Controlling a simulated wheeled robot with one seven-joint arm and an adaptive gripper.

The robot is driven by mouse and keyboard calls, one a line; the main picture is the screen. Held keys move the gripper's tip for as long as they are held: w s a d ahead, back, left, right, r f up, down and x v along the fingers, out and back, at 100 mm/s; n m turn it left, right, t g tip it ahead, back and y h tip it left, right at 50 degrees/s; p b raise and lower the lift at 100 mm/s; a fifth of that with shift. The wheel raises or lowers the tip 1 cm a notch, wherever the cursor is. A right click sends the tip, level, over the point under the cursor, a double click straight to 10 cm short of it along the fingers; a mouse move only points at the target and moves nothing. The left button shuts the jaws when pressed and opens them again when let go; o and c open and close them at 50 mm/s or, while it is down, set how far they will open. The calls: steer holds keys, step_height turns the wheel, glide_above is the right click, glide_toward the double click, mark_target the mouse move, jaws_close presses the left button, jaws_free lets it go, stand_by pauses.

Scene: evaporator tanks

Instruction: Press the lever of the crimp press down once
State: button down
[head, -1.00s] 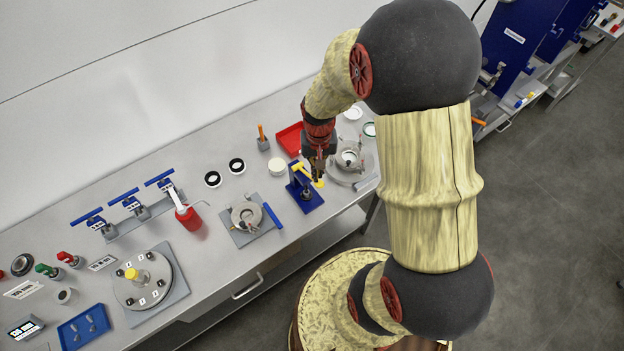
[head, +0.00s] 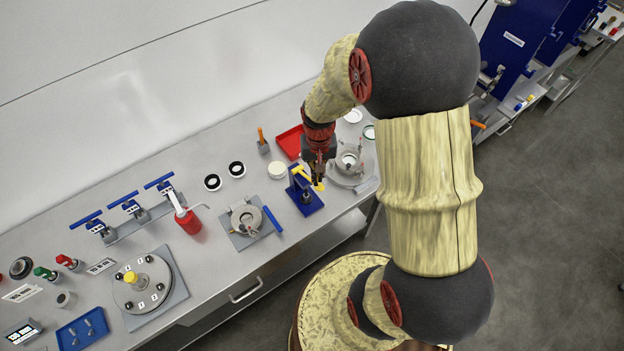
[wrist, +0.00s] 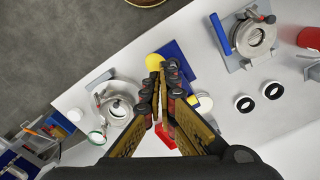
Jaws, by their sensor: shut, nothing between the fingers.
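The crimp press has a blue base (head: 308,205) near the front edge of the bench, with a yellow lever (head: 300,172) on top. In the wrist view its blue body (wrist: 182,66) lies partly behind my fingers, and the round yellow lever end (wrist: 154,62) shows just past the fingertips. My gripper (head: 318,182) is shut and empty, pointing down at the lever end. The fingertips (wrist: 163,72) overlap the lever in view; I cannot tell whether they touch it. The lever appears raised, and its middle is partly hidden by the gripper.
A round metal vessel (head: 348,160) stands close to the right of the press. A clamp fixture with a blue handle (head: 272,219) stands to the left. A red tray (head: 289,141) and a white disc (head: 277,169) lie behind. Several other tools fill the bench's left side.

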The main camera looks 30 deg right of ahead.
steer(key=shift+f, duration=0.2)
stand_by(0.4)
steer(key=shift+f+b, duration=2.8)
steer(key=shift+f, duration=1.1)
steer(key=shift+s+r+p, duration=0.2)
steer(key=shift+r+p, duration=1.7)
steer(key=shift+r, duration=0.9)
steer(key=shift+s+r+p, duration=0.2)
steer(key=shift+r+p, duration=1.65)
steer(key=shift+r, duration=0.95)
steer(key=s+a+r+n+t+b, duration=0.1)
steer(key=s+a+n+t+b, duration=0.4)
steer(key=b, duration=2.1)
steer(key=s+a, duration=0.6)
steer(key=a, duration=0.1)
steer(key=shift+s+n+t+b, duration=0.2)
steer(key=shift+n+t+b, duration=0.1)
steer(key=shift+b, duration=0.1)
